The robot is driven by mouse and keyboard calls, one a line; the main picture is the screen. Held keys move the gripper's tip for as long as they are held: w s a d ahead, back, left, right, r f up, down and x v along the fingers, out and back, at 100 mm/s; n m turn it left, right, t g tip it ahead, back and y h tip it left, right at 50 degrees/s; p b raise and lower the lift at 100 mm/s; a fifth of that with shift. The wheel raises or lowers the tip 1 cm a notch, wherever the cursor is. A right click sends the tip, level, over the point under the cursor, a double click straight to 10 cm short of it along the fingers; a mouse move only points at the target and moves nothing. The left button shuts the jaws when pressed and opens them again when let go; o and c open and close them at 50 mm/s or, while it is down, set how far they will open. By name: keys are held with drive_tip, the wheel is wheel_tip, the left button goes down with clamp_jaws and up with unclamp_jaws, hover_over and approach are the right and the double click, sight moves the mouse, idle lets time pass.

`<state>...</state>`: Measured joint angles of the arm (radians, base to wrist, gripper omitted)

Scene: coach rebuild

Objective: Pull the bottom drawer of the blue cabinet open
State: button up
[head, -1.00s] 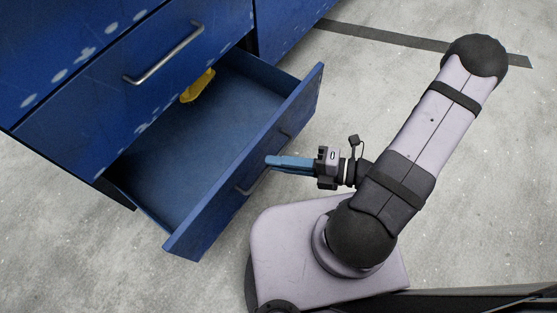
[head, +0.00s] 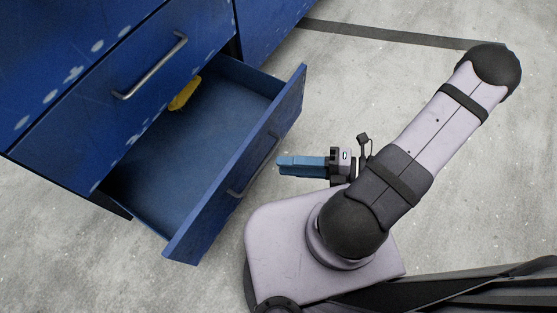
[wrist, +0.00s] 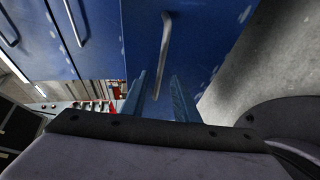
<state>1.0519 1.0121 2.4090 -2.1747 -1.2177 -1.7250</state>
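The blue cabinet (head: 70,110) stands at the upper left. Its bottom drawer (head: 150,190) is pulled far out, with much of its floor showing. The drawer's grey bar handle (head: 236,192) is on the front panel and also shows in the wrist view (wrist: 165,45). My gripper (head: 281,164) has blue fingers and is just right of the handle, apart from it. In the wrist view, the two fingers (wrist: 158,90) are spread, with the handle's lower end ahead of the gap and nothing held.
A yellow object (head: 185,93) lies at the back of the open drawer. A closed drawer with its own handle (head: 150,68) is above. My base is close to the front panel. Concrete floor (head: 390,85) is clear at the upper right.

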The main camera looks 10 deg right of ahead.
drive_tip(key=shift+v, duration=0.95)
